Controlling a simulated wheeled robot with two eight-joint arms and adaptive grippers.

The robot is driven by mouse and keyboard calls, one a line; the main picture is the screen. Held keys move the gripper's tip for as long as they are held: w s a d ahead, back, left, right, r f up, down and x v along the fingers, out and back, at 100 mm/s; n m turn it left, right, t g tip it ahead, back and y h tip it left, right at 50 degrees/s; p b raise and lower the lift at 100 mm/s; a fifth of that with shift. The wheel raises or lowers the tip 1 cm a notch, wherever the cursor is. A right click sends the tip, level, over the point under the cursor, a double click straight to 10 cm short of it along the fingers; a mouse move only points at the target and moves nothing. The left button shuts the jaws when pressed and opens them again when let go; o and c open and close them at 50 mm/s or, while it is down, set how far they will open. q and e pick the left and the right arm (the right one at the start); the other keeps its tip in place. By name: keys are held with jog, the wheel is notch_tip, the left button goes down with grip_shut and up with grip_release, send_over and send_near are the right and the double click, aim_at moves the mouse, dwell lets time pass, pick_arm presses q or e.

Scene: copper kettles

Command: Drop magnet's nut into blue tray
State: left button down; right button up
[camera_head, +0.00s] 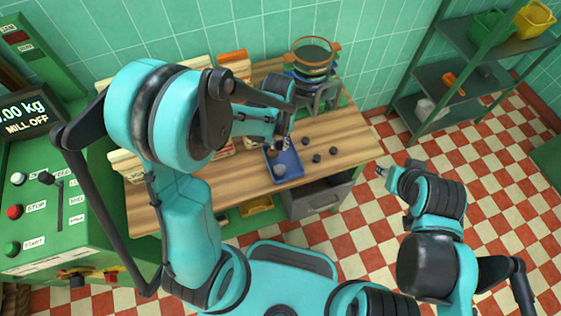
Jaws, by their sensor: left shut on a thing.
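The blue tray (297,172) lies on the wooden table near its front edge, with a round grey thing in it. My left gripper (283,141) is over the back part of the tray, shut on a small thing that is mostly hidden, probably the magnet. I cannot make out a nut on it at this size. My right gripper (382,171) is right of the table, over the floor, away from the tray; its jaws are too small to read.
Several small dark pieces (332,150) lie on the table (350,140) right of the tray. A stack of sieves (315,52) stands at the back. A green control panel (40,210) is at the left, and a shelf rack (430,105) at the right.

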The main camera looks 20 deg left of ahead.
pick_arm(q)
jog(key=c, duration=1.3)
grip_release()
jog(key=shift+o, duration=0.2)
notch_tip(320, 180, up, 12)
jog(key=shift+s, duration=0.1)
jog(key=s+a+t+b, duration=0.2)
jog(key=s+a+t, duration=0.2)
jog(key=s+t, duration=0.3)
jog(key=s+r, duration=0.1)
jog(key=s, duration=0.2)
jog(key=shift+a+m+b, duration=0.3)
jog(key=shift+a, duration=0.05)
